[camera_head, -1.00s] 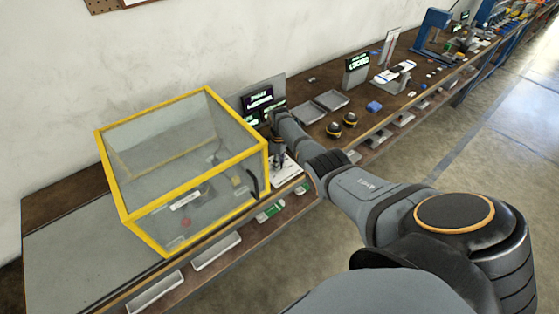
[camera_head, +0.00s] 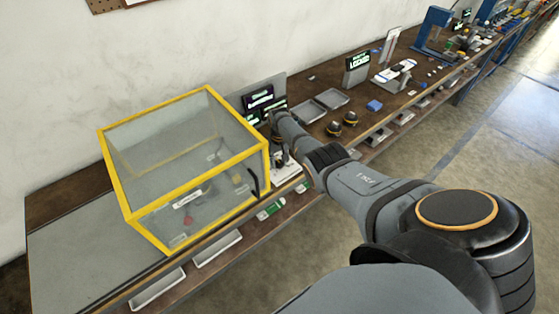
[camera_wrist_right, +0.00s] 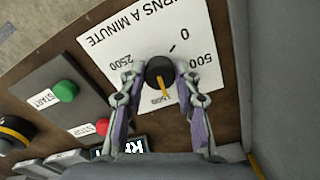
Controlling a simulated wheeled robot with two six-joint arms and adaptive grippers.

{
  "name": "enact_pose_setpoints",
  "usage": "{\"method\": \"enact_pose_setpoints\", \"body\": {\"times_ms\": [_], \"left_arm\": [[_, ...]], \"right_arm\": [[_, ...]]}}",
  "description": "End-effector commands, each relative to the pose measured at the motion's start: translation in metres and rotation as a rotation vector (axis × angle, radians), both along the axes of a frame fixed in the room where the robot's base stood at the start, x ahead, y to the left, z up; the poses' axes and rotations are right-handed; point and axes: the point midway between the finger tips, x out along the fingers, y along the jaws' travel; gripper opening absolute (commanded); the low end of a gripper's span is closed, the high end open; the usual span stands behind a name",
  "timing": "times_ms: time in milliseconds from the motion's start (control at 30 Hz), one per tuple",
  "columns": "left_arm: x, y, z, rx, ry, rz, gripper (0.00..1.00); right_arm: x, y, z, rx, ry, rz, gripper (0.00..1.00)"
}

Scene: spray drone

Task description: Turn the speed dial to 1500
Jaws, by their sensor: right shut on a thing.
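The speed dial (camera_wrist_right: 158,70) is a black round knob with a yellow pointer on a white scale plate (camera_wrist_right: 115,50) in the right wrist view. The pointer aims at the lower edge of the picture, over a label that reads as 1500, its first digit unclear. The 2500 label lies to the left, the 0 and 500 labels to the right. My right gripper (camera_wrist_right: 159,76) is shut on the dial, one finger on each side. In the head view my right gripper (camera_head: 281,154) is small beside the yellow-framed box. My left gripper is not in view.
A green START button (camera_wrist_right: 66,91) and a red STOP button (camera_wrist_right: 102,126) sit beside the scale plate. A clear box with a yellow frame (camera_head: 185,208) stands close to my right gripper. Trays (camera_head: 332,98) and a blue block (camera_head: 374,106) lie farther along the bench.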

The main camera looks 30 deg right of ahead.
Motion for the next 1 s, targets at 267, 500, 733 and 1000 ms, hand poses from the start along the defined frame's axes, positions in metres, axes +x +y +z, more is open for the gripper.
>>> {"method": "enact_pose_setpoints", "body": {"times_ms": [267,500,733,1000], "left_arm": [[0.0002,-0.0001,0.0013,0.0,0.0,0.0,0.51],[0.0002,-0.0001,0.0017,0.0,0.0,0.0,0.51],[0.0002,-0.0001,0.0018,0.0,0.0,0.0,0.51],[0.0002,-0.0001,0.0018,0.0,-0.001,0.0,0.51]], "right_arm": [[0.0003,0.0007,0.0,0.0,0.0,-0.18,0.01],[0.0005,0.001,0.0,0.0,0.0,-0.267,0.01],[0.0007,0.0011,0.0,0.0,0.0,-0.297,0.01],[0.0007,0.0012,0.0,0.0,0.0,-0.299,0.01]]}}
